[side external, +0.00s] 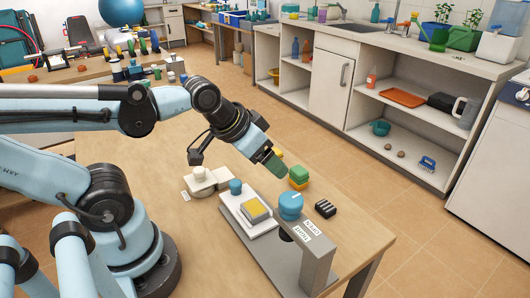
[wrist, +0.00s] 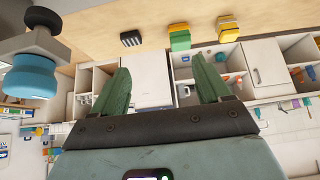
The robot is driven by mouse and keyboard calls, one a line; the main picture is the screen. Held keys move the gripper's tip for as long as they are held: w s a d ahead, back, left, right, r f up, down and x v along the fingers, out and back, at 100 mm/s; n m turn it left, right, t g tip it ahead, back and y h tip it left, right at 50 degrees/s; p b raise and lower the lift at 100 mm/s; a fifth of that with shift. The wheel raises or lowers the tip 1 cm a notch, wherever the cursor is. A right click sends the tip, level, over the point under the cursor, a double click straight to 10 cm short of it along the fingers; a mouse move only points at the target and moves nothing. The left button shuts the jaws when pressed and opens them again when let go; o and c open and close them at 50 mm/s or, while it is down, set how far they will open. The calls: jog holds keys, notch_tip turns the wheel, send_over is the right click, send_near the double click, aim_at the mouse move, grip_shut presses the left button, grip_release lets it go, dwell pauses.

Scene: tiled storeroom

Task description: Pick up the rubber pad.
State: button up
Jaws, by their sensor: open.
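A small black ribbed block (side external: 325,208), possibly the rubber pad, lies on the wooden table right of the blue-knobbed fixture. It also shows in the wrist view (wrist: 131,39), beyond my fingers. A green-and-yellow stack (side external: 298,176) stands behind it on the table, and also shows in the wrist view (wrist: 180,39). I cannot tell for sure which piece is the rubber pad. My gripper (side external: 275,164) is above the table, close to the left of the green-and-yellow stack. In the wrist view my green fingers (wrist: 162,80) are spread apart with nothing between them.
A grey fixture (side external: 318,262) with a blue knob (side external: 291,205) stands at the table's front, beside a white plate (side external: 232,205) bearing a yellow-topped square (side external: 256,209). A white round-topped device (side external: 205,182) sits further left. The table's right corner is clear.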

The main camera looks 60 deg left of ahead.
jog(key=g, duration=0.7)
send_over(326, 206)
notch_tip(326, 206, down, 2)
jog(key=f, duration=0.6)
jog(key=shift+w+a+f, duration=0.15)
jog(key=shift+w+a, duration=0.05)
jog(key=shift+a, duration=0.1)
jog(key=shift+s+d+f, duration=0.1)
jog(key=shift+d+f, duration=0.05)
jog(key=shift+f, duration=1.2)
jog(key=shift+s+d+f, duration=0.1)
jog(key=shift+f, duration=1.25)
jog(key=shift+c, duration=0.4)
jog(key=c, duration=1.1)
jog(key=shift+o, duration=0.2)
jog(key=shift+r, duration=0.15)
